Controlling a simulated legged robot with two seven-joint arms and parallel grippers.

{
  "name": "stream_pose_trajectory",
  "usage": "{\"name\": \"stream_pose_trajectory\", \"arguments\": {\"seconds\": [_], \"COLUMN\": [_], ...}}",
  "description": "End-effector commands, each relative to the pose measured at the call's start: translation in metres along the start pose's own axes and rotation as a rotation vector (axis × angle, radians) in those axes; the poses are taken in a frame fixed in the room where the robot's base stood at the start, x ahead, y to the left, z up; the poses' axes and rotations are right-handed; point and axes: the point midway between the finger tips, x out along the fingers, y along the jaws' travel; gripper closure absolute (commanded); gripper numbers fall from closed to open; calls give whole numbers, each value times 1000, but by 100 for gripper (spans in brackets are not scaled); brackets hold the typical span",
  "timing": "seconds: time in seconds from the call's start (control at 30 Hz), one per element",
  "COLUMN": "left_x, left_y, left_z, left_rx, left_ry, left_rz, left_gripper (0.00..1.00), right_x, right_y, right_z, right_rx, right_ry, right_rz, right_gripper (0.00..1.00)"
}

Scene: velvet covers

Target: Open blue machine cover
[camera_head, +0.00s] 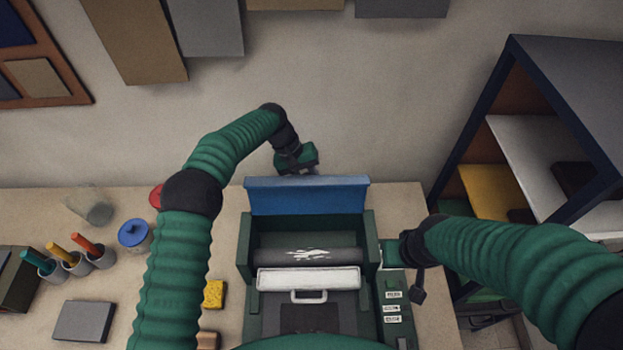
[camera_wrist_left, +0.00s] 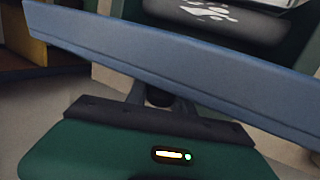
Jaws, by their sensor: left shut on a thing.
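The blue cover (camera_head: 307,196) stands raised at the back of the green machine (camera_head: 244,250). The machine's inside is exposed, with a dark roller (camera_head: 270,258) that has white marks. My left gripper (camera_head: 298,172) reaches over from behind to the cover's top edge and is shut on it. In the left wrist view the cover (camera_wrist_left: 200,72) runs slantwise across, with the left gripper's fingers (camera_wrist_left: 158,96) at its edge; the fingertips are partly hidden. My right gripper (camera_head: 418,287) hangs beside the machine's right side, and its finger opening is not clear.
A white tray part with a handle (camera_head: 308,277) sits at the machine's front. Left on the table are a blue-lidded jar (camera_head: 134,234), cups with coloured handles (camera_head: 75,262), a yellow sponge (camera_head: 213,294) and a grey box (camera_head: 84,320). A shelf unit (camera_head: 570,110) stands at right.

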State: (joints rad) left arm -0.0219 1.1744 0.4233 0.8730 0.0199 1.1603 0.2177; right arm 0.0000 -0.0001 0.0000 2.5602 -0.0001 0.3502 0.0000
Motion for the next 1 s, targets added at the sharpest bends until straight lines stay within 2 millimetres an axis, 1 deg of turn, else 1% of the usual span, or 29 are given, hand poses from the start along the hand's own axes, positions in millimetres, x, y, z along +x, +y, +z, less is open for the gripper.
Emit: {"name": "stream_pose_trajectory", "arguments": {"seconds": [0.23, 0.7, 0.73, 0.87, 0.9, 1.0], "left_x": [3, 3, 3, 3, 3, 3], "left_y": [1, 1, 1, 1, 1, 0], "left_z": [0, 0, 0, 0, 0, -1], "left_rx": [-17, -20, -20, -20, -21, -21], "left_ry": [-50, -60, -60, -59, -59, -58], "left_rz": [2, 1, 1, 1, 1, 1], "left_gripper": [100, 100, 69, 52, 50, 50], "right_x": [2, 2, 2, 2, 2, 2], "right_y": [0, 0, 0, 0, 0, 0], "right_z": [0, 0, 0, 0, 0, 0], "right_rx": [0, 0, 0, 0, 0, 0], "right_ry": [0, 0, 0, 0, 0, 0], "right_rz": [0, 0, 0, 0, 0, 0], "right_gripper": [100, 100, 100, 100, 100, 100]}}
